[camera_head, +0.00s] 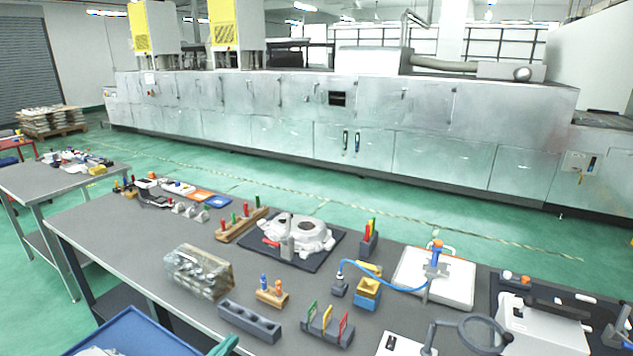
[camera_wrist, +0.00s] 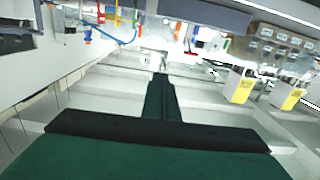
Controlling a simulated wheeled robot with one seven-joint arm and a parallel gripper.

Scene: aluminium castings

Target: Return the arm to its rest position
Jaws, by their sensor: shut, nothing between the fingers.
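My gripper (camera_wrist: 161,80) shows in the wrist view, with its dark green fingers pressed together and nothing between them. Its wide green body fills the bottom of that view. The wrist picture looks upside down: bench items lie along its top and the yellow machine panels (camera_wrist: 239,88) point downward at the right. In the head view a small green piece shows at the bottom edge, and I cannot tell whether it is part of my arm. The rest of the arm is not clearly visible there. The gripper appears apart from everything on the bench.
A grey workbench (camera_head: 140,247) holds a white casting (camera_head: 300,236) on a dark mat, a wrapped block (camera_head: 198,271), a grey holder (camera_head: 249,322) and several small tools. A blue tray (camera_head: 150,335) is at the bottom left. Green floor (camera_head: 270,185) lies clear beyond, before a long metal machine (camera_head: 290,100).

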